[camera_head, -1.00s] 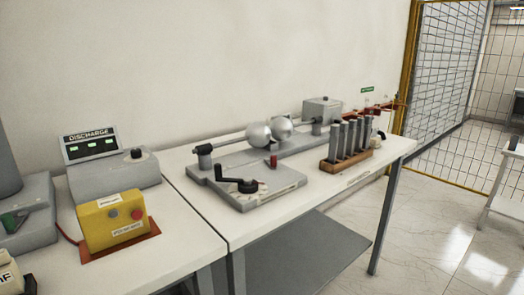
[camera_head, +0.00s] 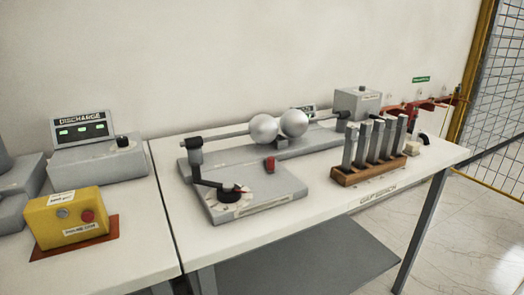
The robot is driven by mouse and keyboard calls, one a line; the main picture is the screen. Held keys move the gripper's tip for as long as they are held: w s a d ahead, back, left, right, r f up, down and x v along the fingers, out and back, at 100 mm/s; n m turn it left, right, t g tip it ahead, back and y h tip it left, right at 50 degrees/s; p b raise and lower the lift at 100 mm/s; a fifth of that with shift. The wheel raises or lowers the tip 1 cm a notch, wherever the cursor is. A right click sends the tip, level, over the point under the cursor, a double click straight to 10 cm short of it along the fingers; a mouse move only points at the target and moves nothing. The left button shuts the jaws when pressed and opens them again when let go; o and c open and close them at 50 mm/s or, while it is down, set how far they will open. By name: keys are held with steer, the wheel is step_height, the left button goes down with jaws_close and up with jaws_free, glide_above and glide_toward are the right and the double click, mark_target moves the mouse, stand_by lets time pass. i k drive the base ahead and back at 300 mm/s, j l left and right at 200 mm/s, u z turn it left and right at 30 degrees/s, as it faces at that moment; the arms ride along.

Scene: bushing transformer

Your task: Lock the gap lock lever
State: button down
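A small red lever (camera_head: 269,164) stands upright on the grey base plate (camera_head: 270,194), just below the two metal spheres; it looks like the gap lock lever. A black crank (camera_head: 212,185) sits over a pale round dial (camera_head: 230,203) at the front left of the same plate. Two shiny spheres, the left one (camera_head: 264,128) and the right one (camera_head: 293,123), face each other on horizontal rods behind the lever and appear to touch or nearly touch. My gripper is not in view.
A wooden rack (camera_head: 376,173) with several grey rods stands to the right. A grey box (camera_head: 357,103) is behind it. At left are a yellow button box (camera_head: 67,217) and a DISCHARGE display unit (camera_head: 82,130). The table's front strip (camera_head: 300,222) is clear.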

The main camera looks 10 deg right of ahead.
mark_target(270, 162)
steer(key=i+l+u, duration=0.1)
steer(key=l, duration=0.3)
steer(key=i, duration=1)
